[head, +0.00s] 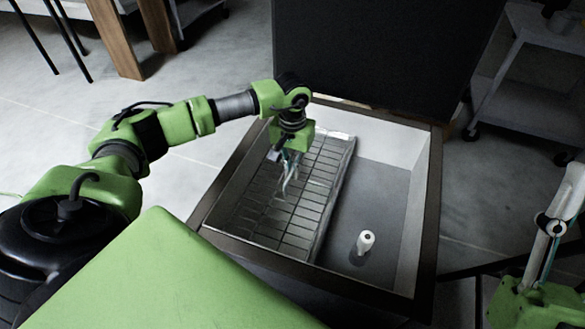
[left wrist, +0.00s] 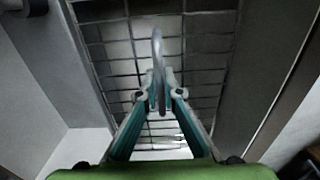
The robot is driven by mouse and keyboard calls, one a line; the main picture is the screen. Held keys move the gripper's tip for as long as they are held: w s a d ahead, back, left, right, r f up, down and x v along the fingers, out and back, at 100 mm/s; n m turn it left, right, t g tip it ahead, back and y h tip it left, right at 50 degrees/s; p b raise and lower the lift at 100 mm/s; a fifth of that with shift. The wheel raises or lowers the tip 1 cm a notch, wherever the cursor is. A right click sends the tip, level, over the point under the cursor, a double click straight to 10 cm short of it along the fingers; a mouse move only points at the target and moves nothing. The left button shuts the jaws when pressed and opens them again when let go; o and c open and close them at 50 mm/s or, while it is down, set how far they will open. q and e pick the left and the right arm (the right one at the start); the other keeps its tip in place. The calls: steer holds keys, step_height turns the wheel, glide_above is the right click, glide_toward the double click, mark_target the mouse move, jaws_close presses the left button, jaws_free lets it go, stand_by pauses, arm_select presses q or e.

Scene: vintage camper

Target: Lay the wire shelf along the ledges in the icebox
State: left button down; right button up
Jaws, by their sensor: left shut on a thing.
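The icebox (head: 435,200) is an open, dark-rimmed box with pale inner walls. The wire shelf (head: 305,215), a dark rectangular grid, lies lengthwise inside it on the left, spanning from near wall to far wall. My left gripper (head: 288,178) is above the shelf's middle, pointing down. In the left wrist view its teal fingers (left wrist: 160,95) are shut on an upright grey loop (left wrist: 158,48) that stands up from the grid (left wrist: 120,55). Whether the shelf rests on the ledges cannot be told. My right gripper (head: 556,230) shows only partly at the right edge.
A white cylinder (head: 365,242) stands on the icebox floor (head: 375,195), right of the shelf. The dark raised lid (head: 385,50) rises behind the box. A wheeled cart (head: 525,100) stands at the back right. The right half of the icebox is otherwise clear.

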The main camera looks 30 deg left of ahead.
arm_select(q)
steer(key=c, duration=2.1)
jaws_free()
steer(key=shift+c, duration=0.2)
step_height(320, 180, up, 12)
